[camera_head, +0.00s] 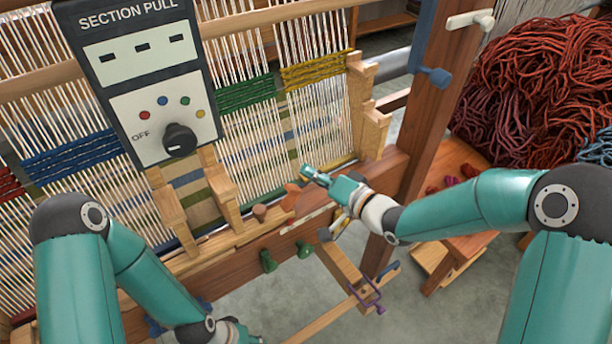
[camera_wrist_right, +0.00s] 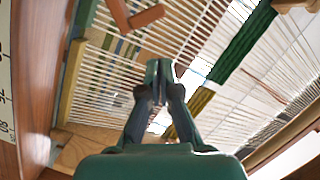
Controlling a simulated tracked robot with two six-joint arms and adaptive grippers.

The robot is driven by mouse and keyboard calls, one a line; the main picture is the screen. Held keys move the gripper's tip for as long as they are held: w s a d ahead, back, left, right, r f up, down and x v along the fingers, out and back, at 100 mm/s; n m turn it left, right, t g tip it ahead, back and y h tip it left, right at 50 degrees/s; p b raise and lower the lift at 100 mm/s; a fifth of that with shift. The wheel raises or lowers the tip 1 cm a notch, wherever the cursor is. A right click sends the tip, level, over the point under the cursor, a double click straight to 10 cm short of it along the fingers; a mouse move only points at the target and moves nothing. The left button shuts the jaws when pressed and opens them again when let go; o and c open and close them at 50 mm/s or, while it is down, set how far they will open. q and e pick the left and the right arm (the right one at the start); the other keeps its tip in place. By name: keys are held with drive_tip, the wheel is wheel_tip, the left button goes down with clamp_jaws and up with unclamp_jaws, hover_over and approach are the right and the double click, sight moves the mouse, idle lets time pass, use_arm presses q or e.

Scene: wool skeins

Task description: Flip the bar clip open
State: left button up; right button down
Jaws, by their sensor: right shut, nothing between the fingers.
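A small orange-brown piece (camera_head: 290,197), which may be the bar clip, sits on the loom's front beam (camera_head: 240,238). A similar orange-brown piece (camera_wrist_right: 140,18) shows at the top of the right wrist view, ahead of the fingertips and apart from them in the picture. I cannot tell whether it is open or shut. My right gripper (camera_head: 308,174) is shut and empty, just above and right of the piece in the head view. Its closed fingers (camera_wrist_right: 158,72) show in the wrist view. My left gripper is at the bottom edge, its fingers cut off.
A control panel (camera_head: 150,85) with a black knob stands before the loom's threads. A wooden post (camera_head: 435,110) with a blue clamp rises right of my right gripper. Red wool (camera_head: 540,75) is piled at the right. Green pegs (camera_head: 268,262) and a purple clamp (camera_head: 370,296) are lower down.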

use_arm(q)
drive_tip(key=shift+f+b, duration=0.45)
drive_tip(key=shift+b, duration=0.45)
use_arm(e)
drive_tip(key=r+v, duration=0.1)
drive_tip(key=v, duration=0.9)
drive_tip(key=shift+d+r, duration=0.2)
drive_tip(key=shift+r, duration=0.25)
use_arm(q)
drive_tip(key=shift+r, duration=0.15)
use_arm(e)
drive_tip(key=shift+r, duration=0.1)
